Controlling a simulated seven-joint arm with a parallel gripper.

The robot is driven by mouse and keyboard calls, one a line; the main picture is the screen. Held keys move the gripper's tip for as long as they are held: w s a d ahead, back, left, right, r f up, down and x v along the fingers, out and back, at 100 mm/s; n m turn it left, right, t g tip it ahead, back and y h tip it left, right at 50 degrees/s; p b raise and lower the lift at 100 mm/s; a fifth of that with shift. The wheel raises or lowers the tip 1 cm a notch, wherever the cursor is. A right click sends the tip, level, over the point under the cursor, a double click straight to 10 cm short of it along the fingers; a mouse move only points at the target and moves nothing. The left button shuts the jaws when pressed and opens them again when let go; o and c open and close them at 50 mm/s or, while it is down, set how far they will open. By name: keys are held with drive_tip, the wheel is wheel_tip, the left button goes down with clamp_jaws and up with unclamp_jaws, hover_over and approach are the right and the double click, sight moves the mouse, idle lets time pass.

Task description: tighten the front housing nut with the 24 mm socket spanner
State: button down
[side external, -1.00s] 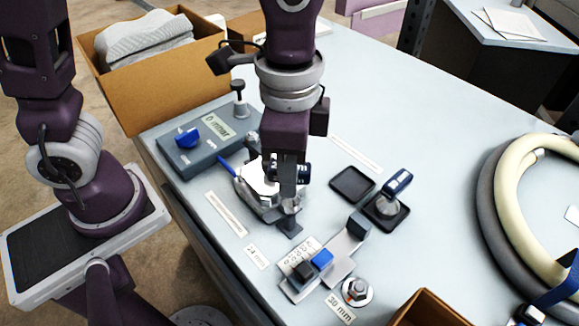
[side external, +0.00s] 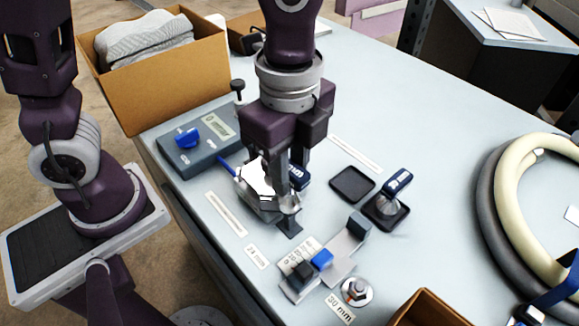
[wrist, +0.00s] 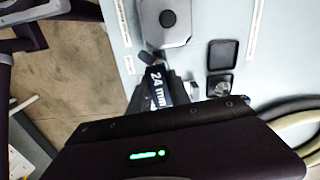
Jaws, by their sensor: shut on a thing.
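My gripper (side external: 287,186) is shut on the 24 mm socket spanner (side external: 297,174), pointing down at the front end of the roller housing (side external: 256,184). The spanner's dark blue band with "24 mm" also shows in the wrist view (wrist: 158,86). Its metal socket (side external: 290,203) is low at the housing's front foot. The front housing nut is hidden there, so I cannot tell how far the socket sits over it. The bright housing also shows in the wrist view (wrist: 165,20).
A second blue-handled spanner (side external: 396,186) stands in a black tray; the tray (side external: 352,184) beside it is empty. A fixture with a blue block (side external: 321,259) and a loose nut (side external: 356,291) lie in front. A grey control box (side external: 190,150) is behind left.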

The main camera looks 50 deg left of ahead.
drive_tip(key=m, duration=1)
drive_tip(key=shift+n, duration=0.5)
drive_tip(key=shift+r, duration=1.4)
drive_tip(key=shift+r, duration=2.5)
